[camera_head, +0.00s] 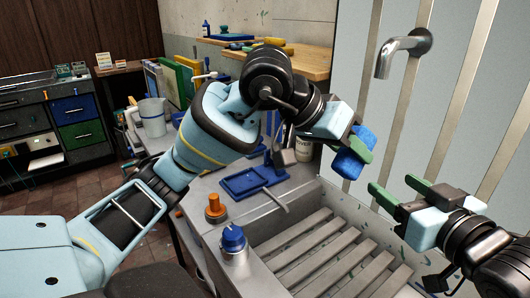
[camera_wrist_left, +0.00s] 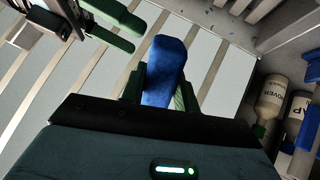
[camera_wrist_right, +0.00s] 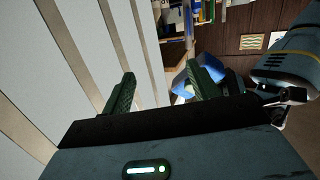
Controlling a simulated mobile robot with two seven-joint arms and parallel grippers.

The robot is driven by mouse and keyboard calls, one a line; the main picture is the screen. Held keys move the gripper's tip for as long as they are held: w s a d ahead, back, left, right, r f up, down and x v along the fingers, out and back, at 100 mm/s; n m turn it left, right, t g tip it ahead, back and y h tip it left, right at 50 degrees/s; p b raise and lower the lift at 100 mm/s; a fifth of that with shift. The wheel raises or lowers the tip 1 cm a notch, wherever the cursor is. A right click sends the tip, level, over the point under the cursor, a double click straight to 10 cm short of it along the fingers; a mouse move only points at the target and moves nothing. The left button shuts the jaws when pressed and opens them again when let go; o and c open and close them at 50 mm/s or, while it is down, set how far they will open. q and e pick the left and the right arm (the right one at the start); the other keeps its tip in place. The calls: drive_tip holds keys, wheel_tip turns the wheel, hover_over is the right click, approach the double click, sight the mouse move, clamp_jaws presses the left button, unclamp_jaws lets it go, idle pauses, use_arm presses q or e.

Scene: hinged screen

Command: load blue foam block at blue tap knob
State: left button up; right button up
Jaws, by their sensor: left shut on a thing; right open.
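The blue foam block (camera_head: 350,158) is gripped between the green-padded fingers of my left gripper (camera_head: 358,146), up in the air beside the panelled wall. It also shows between the fingers in the left wrist view (camera_wrist_left: 164,70). My right gripper (camera_head: 398,198) is open and empty, lower and to the right of the block, fingers pointing toward the wall side. In the right wrist view its two fingers (camera_wrist_right: 160,92) stand apart. The blue tap knob (camera_head: 233,240) stands on the grey counter edge at the basin's left, well below and left of both grippers.
An orange knob (camera_head: 215,208) stands just behind the blue one. A blue tray (camera_head: 252,181) lies on the counter behind. A slatted basin (camera_head: 325,250) fills the front middle. A metal spout (camera_head: 403,52) juts from the wall above. Bottles (camera_wrist_left: 270,100) stand near my left gripper.

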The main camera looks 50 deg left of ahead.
drive_tip(key=s+a+n+g+y, duration=0.1)
drive_tip(key=s+a+n+g, duration=0.1)
drive_tip(key=s+n, duration=0.5)
drive_tip(key=n+g+h, duration=0.2)
drive_tip(key=n+g, duration=0.4)
drive_tip(key=n, duration=2.8)
approach(237, 236)
drive_tip(key=shift+v, duration=0.95)
drive_tip(key=shift+s, duration=0.1)
drive_tip(key=x, duration=1.2)
